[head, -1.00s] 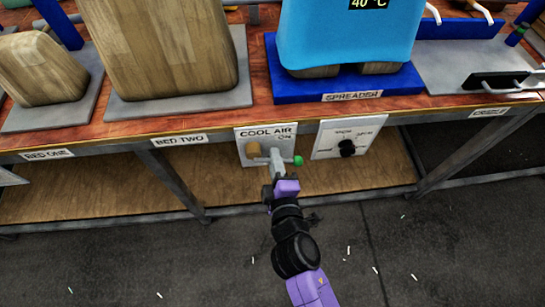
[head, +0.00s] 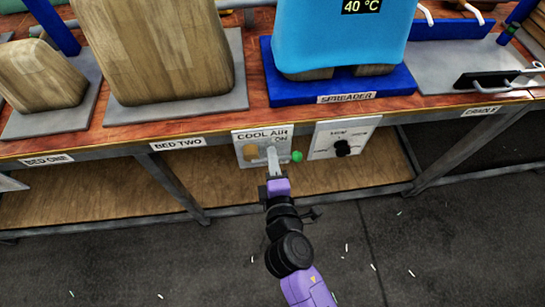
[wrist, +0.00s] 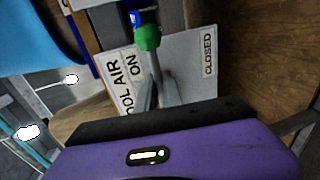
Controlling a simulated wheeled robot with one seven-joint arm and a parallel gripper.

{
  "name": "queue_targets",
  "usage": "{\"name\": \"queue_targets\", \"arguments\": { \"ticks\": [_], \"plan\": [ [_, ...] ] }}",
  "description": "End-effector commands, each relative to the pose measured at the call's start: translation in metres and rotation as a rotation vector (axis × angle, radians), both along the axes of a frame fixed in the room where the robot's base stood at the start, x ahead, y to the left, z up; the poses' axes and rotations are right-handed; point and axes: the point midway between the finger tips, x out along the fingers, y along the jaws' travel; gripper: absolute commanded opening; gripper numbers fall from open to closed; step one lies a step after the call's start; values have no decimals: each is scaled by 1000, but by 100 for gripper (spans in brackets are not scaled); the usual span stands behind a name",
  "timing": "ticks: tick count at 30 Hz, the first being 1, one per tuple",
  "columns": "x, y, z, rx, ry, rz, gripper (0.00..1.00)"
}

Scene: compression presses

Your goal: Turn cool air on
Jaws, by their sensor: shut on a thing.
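The white cool-air panel (head: 242,156) hangs under the front edge of the table, lettered COOL AIR and ON in the head view. The panel (wrist: 190,85) in the wrist view also shows a CLOSED label. Its lever ends in a green knob (head: 297,156), pointing right in the head view and seen as a green knob (wrist: 148,37) on a grey shaft in the wrist view. My gripper (head: 272,152) is shut on the lever; its fingers (wrist: 154,95) lie on either side of the shaft, below the knob. My gripper hides part of the lever in the head view.
Right of the panel is a second plate with a black dial (head: 343,147). Above are a blue-covered form (head: 340,45) reading 40 °C and wooden forms (head: 155,55) on grey plates. A lower wooden shelf (head: 110,195) runs behind my arm. The floor in front is open.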

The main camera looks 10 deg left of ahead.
Motion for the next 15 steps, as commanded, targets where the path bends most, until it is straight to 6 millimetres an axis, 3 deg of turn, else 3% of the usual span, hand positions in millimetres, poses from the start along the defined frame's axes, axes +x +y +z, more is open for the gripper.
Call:
{"name": "queue_targets", "arguments": {
  "ticks": [1,2,5,15],
  "plan": [
    [0,0,1,-2,-1,0,0],
    [0,0,1,-1,-1,1,14],
    [0,0,1,0,-1,1,32],
    [-2,0,1,0,-1,1,32]
  ]
}}
